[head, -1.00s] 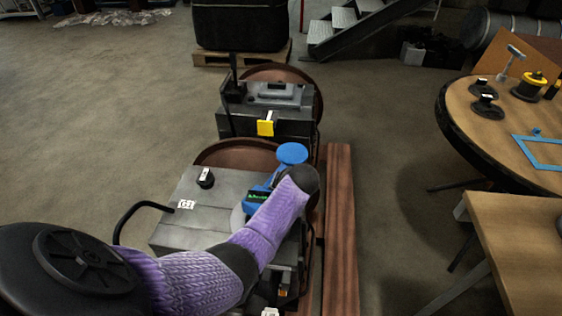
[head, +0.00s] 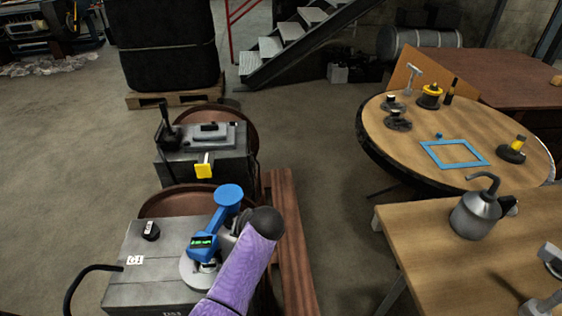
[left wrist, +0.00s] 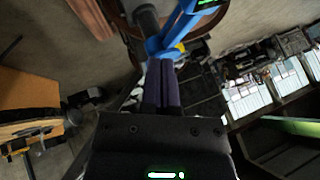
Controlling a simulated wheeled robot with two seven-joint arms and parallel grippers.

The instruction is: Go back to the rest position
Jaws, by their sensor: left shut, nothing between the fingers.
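My left arm comes up from the bottom edge in the head view as a purple sleeve ending in a black joint. Its gripper is hidden from the head camera. In the left wrist view my left gripper (left wrist: 166,66) has its two dark fingers together, with nothing between them. Beyond the fingertips is a blue tool (left wrist: 178,35), standing apart from any grasp. In the head view the blue tool (head: 204,246) with a lit green display stands on the grey machine (head: 155,275), just left of my arm. My right gripper is out of view.
A second machine with a yellow tag (head: 204,168) stands behind. A reddish beam (head: 284,220) runs along the right side. A round table (head: 390,150) holds a blue frame (head: 455,153) and several parts. A wooden table (head: 415,235) holds an oil can (head: 474,215). Floor at left is clear.

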